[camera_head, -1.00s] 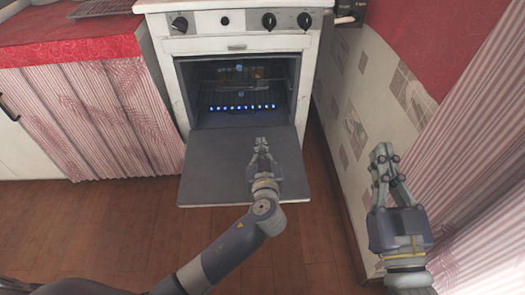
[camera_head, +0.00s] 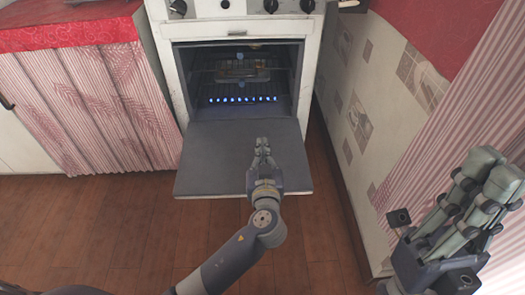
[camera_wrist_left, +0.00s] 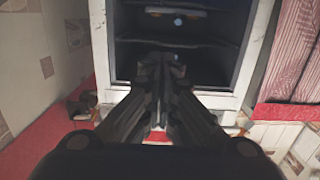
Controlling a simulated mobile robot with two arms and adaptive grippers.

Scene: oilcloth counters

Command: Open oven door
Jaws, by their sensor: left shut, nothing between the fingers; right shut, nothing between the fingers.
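The oven (camera_head: 309,70) is white, and its dark door (camera_head: 215,160) is folded down flat at the front. The cavity (camera_head: 195,75) stands open, with racks and a row of blue lights inside. My left gripper (camera_head: 262,145) is shut and empty, over the lowered door near its right part; I cannot tell whether it touches the door. In the left wrist view its fingers (camera_wrist_left: 163,80) point towards the oven opening (camera_wrist_left: 210,70). My right gripper (camera_head: 495,170) is shut and empty at the right, apart from the oven.
A red-topped counter (camera_head: 70,36) with a striped curtain (camera_head: 90,110) stands left of the oven. The wooden floor (camera_head: 120,225) in front is clear.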

